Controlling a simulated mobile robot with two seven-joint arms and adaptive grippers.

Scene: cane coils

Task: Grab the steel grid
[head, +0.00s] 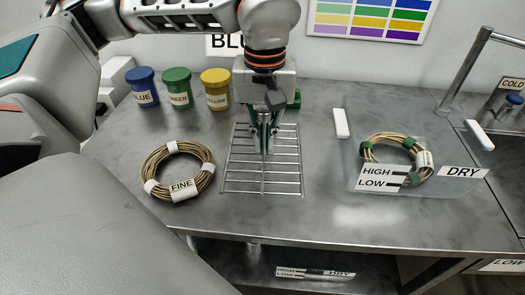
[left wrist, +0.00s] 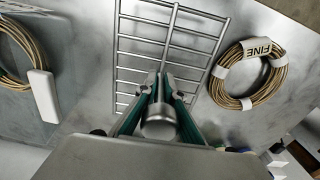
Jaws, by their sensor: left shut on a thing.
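The steel grid (head: 245,185) lies on the grey metal table, between the cane coil marked FINE and the coil on the right. It also shows in the left wrist view (left wrist: 190,43), with its bars spreading beyond my fingers. My left gripper (head: 265,148) points down over the grid. In the left wrist view its fingertips (left wrist: 160,82) are closed on the grid's central bar, by a rounded metal end. The grid looks flat on the table; I cannot tell whether it is raised. My right gripper is in neither view.
The FINE coil (head: 179,172) lies left of the grid. A coil with green bands (head: 424,160) lies in a clear tray (head: 465,185) at right. Blue (head: 143,88), green (head: 178,88) and yellow (head: 216,90) pots stand behind. A sink edge and steel rail bound the right. The table front is clear.

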